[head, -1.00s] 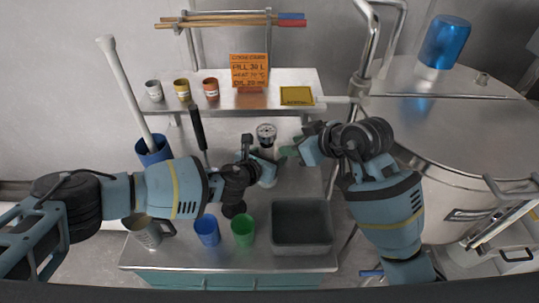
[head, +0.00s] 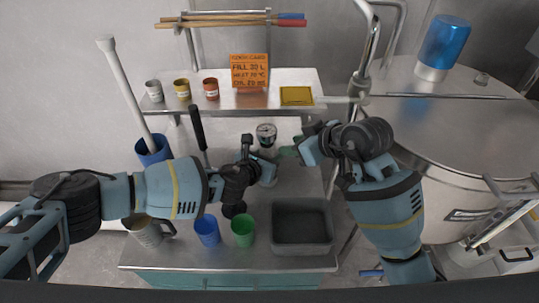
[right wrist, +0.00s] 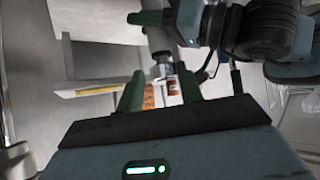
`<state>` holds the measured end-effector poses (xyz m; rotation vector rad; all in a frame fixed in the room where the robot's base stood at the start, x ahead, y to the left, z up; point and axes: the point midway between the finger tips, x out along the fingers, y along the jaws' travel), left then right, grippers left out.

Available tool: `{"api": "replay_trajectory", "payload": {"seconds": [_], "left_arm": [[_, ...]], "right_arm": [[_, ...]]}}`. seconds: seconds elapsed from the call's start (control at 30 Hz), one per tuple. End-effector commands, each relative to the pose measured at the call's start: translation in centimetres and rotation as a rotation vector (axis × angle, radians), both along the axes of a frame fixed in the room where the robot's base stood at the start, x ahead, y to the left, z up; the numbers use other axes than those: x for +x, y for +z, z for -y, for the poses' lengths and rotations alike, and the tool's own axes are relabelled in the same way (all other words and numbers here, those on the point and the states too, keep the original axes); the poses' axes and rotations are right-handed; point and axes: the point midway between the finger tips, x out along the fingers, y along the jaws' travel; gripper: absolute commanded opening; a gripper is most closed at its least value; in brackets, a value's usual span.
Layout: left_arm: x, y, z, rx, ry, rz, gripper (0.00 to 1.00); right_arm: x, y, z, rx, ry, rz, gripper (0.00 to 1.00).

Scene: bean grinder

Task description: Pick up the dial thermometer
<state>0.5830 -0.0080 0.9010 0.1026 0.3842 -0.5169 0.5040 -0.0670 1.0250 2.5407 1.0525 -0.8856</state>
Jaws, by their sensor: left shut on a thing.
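The dial thermometer (head: 266,131) stands upright with its round pale dial on top, above a pale cylinder (head: 268,154), over the middle of the steel table. My left gripper (head: 267,168) is shut on this cylinder below the dial and hides part of it. My right gripper (head: 289,151) is just right of the thermometer, with its green fingers apart. In the right wrist view, which is upside down, the fingers of my right gripper (right wrist: 158,90) are open with a gap between them. The thermometer head (right wrist: 162,70) shows beyond that gap, with no visible contact.
A grey bin (head: 302,224), a green cup (head: 243,232), a blue cup (head: 207,230) and a metal jug (head: 146,232) stand along the front. Behind, a shelf (head: 225,101) holds small cups and an orange card (head: 249,72). A large steel vessel (head: 450,140) is at right.

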Motion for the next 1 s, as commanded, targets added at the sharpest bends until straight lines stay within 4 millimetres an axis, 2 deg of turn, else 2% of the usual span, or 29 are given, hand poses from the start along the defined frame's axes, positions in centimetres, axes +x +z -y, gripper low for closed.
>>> {"api": "replay_trajectory", "payload": {"seconds": [0.03, 0.17, 0.33, 0.5, 0.7, 0.77, 1.0], "left_arm": [[0.0, 0.0, 0.0, 0.000, 0.001, 0.000, 0.05], [0.0, 0.0, 0.0, 0.000, 0.001, 0.000, 0.05], [0.0, 0.0, 0.0, 0.000, 0.000, 0.000, 0.05], [0.0, 0.0, 0.0, 0.000, 0.000, 0.000, 0.05], [0.0, 0.0, 0.0, 0.000, 0.000, 0.000, 0.05], [0.0, 0.0, 0.0, 0.000, 0.000, 0.000, 0.05], [0.0, 0.0, 0.0, 0.000, 0.000, 0.000, 0.05]], "right_arm": [[0.0, 0.0, 0.0, 0.000, 0.000, 0.000, 0.36], [-0.1, 0.1, -0.5, -0.009, 0.026, -0.001, 0.53], [-1.4, 0.7, -4.0, -0.071, 0.235, -0.003, 0.74], [-4.0, 1.5, -8.2, -0.125, 0.555, -0.021, 0.74], [-6.5, 2.3, -10.9, -0.197, 0.896, -0.038, 0.74], [-6.0, 2.2, -11.4, -0.241, 0.956, -0.029, 0.74], [-2.1, 2.1, -11.9, -0.459, 1.118, 0.018, 0.74]]}}
